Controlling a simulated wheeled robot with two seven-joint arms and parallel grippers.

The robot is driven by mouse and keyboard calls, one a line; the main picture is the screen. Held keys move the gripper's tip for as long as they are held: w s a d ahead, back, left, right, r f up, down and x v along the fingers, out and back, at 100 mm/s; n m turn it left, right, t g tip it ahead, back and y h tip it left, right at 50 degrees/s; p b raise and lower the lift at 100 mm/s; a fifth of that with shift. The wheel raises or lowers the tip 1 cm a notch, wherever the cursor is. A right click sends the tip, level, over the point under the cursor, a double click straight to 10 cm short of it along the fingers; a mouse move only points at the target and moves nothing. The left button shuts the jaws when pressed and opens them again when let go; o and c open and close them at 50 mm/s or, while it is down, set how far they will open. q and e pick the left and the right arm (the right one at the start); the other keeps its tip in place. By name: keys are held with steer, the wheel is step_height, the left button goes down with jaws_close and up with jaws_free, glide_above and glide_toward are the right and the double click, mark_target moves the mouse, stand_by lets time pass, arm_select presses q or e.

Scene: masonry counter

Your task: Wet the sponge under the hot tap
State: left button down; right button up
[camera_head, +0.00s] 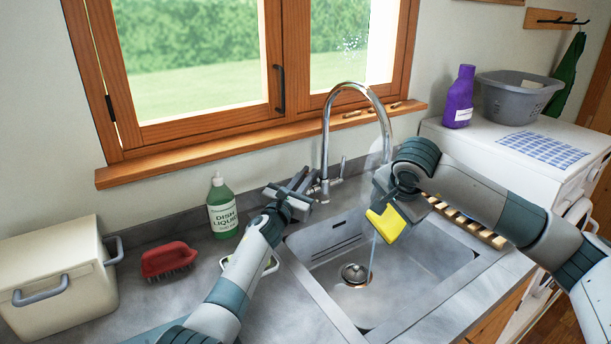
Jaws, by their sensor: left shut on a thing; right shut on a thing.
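The yellow sponge (385,224) is held over the sink by my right gripper (392,208), which is shut on it. The chrome tap (326,130) arches over the basin, and a thin stream of water (371,262) falls at the sponge and on toward the drain. Faint pale mist shows near the spout. My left gripper (296,192) is shut at the left side of the tap base, on what seems to be the tap's left handle, mostly hidden by the fingers. A second lever (342,169) stands upright on the tap's right side.
The steel sink (330,268) has a round drain. A wooden rack (468,222) lies along its right side, partly behind my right arm. A green dish liquid bottle (222,208), red brush (168,261) and cream box (55,280) stand left. A purple bottle (459,98) and grey basket (518,100) stand right.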

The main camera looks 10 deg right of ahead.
arm_select(q)
steer(key=shift+r, duration=0.1)
steer(key=c, duration=1.8)
jaws_free()
steer(key=shift+w+n, duration=0.2)
steer(key=shift+n, duration=0.1)
steer(key=s+a+n+g+y, duration=0.1)
steer(key=s+a+n, duration=0.1)
steer(key=s+a, duration=0.6)
steer(key=shift+s+d+r+n+g+h, duration=0.85)
steer(key=shift+s+r+n+g+h, duration=1.3)
steer(key=shift+s+r, duration=0.9)
steer(key=shift+s+d+r+n+g+h, duration=0.85)
steer(key=shift+s+r+n+g+h, duration=1.5)
steer(key=shift+r, duration=1)
steer(key=shift+s+d+r+n+g+h, duration=0.85)
steer(key=shift+s+r+n+g+h, duration=0.95)
steer(key=shift+s+r, duration=1.35)
steer(key=shift+n, duration=0.3)
